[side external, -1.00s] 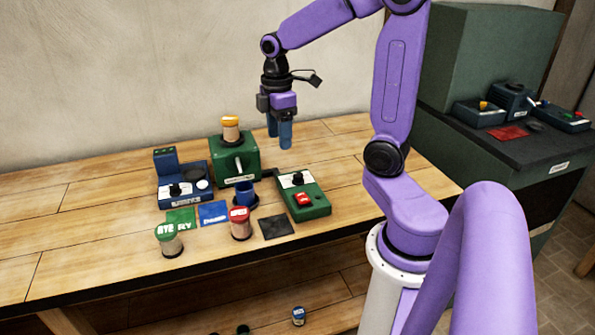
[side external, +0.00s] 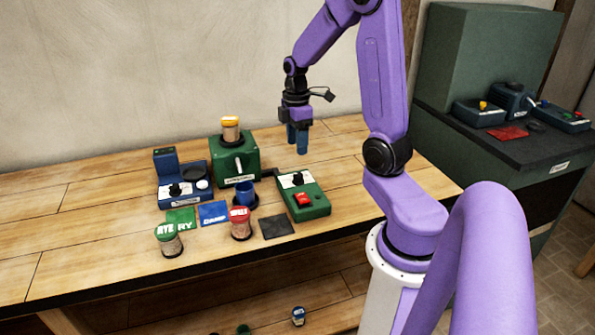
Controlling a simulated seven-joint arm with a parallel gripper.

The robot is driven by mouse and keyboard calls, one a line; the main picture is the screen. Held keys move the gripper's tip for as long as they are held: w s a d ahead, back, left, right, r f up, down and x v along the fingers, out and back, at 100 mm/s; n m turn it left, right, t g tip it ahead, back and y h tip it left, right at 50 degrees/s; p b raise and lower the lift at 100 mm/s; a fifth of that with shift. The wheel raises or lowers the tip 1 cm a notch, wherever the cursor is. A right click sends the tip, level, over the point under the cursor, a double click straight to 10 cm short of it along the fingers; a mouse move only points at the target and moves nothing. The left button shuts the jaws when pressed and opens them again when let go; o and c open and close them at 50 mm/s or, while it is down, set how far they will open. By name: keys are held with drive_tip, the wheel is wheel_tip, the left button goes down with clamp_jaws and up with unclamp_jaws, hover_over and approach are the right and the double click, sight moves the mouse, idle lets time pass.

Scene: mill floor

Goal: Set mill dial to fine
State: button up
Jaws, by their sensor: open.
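A green control box (side external: 316,207) lies on the wooden table, with a black dial (side external: 297,179) on a white plate and a red switch (side external: 302,199). The dial's setting is too small to read. The green mill (side external: 235,168) stands to its left, with a pale lever and a yellow-lidded jar (side external: 230,129) on top. My gripper (side external: 297,148) points down, open and empty, and appears in the picture just above and behind the dial. It is apart from the dial.
A blue device (side external: 182,189) with a black knob stands left of the mill. A blue cup (side external: 245,193), a red-lidded jar (side external: 240,224), a green-lidded jar (side external: 169,240) and a dark mat (side external: 277,226) are near the front. The table's right part is clear.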

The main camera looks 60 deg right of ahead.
sight(297, 174)
wheel_tip(297, 174, down, 10)
drive_tip(key=shift+s+a, duration=0.1)
idle(0.4)
drive_tip(key=c, duration=1.1)
